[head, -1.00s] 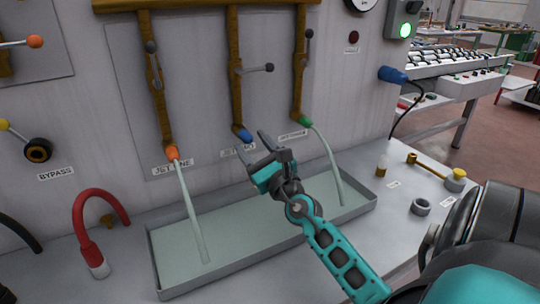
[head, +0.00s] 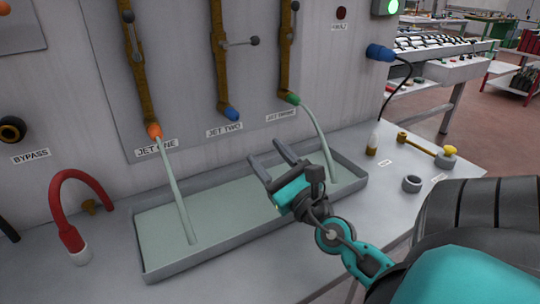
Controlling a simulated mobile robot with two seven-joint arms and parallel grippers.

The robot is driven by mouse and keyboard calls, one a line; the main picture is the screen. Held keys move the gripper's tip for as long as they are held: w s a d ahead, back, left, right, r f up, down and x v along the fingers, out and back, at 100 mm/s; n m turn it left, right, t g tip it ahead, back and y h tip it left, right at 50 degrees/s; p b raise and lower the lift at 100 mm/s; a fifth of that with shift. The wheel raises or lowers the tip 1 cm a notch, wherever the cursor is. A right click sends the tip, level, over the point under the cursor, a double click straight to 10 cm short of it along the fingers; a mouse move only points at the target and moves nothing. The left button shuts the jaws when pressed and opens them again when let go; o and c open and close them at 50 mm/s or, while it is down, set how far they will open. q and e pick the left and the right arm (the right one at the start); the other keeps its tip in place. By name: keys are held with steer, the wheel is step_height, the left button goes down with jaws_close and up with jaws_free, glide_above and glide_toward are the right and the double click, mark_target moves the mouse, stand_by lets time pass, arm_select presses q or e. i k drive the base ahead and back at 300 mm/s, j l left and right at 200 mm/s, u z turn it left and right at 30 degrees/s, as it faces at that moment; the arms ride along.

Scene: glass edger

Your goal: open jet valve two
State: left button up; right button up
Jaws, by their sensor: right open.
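The jet two valve lever (head: 238,43) is a grey handle with a dark round knob. It sticks out sideways to the right, across the middle brown pipe (head: 219,75). That pipe ends in a blue nozzle (head: 230,114) above the JET TWO label (head: 224,130), and no stream shows from it. My right gripper (head: 266,151) is open and empty in front of the panel. In the picture it is below and right of the blue nozzle and well below the lever. My left gripper is not in view.
The levers of jet one (head: 132,38) and the right-hand jet (head: 292,24) lie along their pipes, and pale streams run from both nozzles into the grey tray (head: 150,270). A red hose (head: 62,208) stands left.

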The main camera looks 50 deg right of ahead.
mark_target(254, 40)
steer(key=k+j, duration=0.15)
steer(key=k, duration=0.35)
steer(key=k+j, duration=0.15)
steer(key=k, duration=0.35)
